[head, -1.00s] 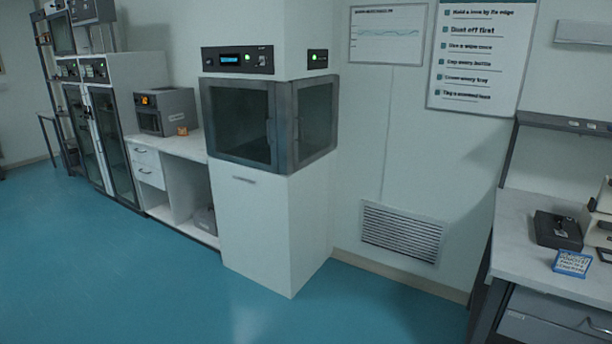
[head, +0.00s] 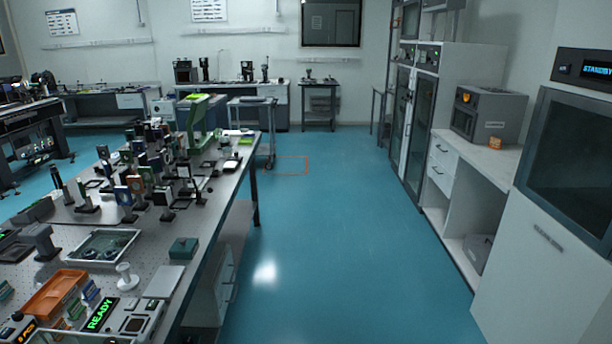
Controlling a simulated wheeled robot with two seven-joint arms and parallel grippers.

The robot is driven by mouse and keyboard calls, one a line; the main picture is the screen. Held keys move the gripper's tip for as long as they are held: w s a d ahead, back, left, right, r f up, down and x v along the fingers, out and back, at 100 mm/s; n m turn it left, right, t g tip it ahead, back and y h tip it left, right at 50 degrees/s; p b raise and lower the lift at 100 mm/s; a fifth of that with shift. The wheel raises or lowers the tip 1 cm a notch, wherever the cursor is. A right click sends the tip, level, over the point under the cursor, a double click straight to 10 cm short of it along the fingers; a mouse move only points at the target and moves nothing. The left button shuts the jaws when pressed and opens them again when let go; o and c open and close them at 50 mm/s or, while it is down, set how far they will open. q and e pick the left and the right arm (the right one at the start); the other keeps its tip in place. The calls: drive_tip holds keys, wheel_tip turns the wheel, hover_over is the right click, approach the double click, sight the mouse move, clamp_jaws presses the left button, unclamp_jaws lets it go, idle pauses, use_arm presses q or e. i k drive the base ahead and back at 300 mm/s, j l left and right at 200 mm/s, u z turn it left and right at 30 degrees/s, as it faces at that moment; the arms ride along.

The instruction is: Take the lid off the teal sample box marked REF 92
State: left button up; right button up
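A small dark teal box (head: 184,248) sits near the right edge of the long optical table (head: 212,222) in the head view. It looks closed, with its top on. It is too small to read any marking, so I cannot tell if it is REF 92. Neither of my grippers is in view.
The optical table holds an orange tray (head: 55,293), a clear-lidded tray (head: 103,244), a white spool-like piece (head: 127,275), a lit READY display (head: 101,314) and many optic mounts. Open blue floor (head: 320,230) runs between the table and the cabinets (head: 415,115) at right.

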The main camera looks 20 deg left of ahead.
sight(181, 245)
drive_tip(key=i+u, duration=0.2)
drive_tip(key=u, duration=0.25)
drive_tip(key=i+u, duration=0.15)
drive_tip(key=u, duration=0.3)
drive_tip(key=i+l+u, duration=0.15)
drive_tip(key=u, duration=0.35)
drive_tip(key=i+l+u, duration=0.15)
drive_tip(key=u, duration=0.3)
drive_tip(key=l, duration=0.05)
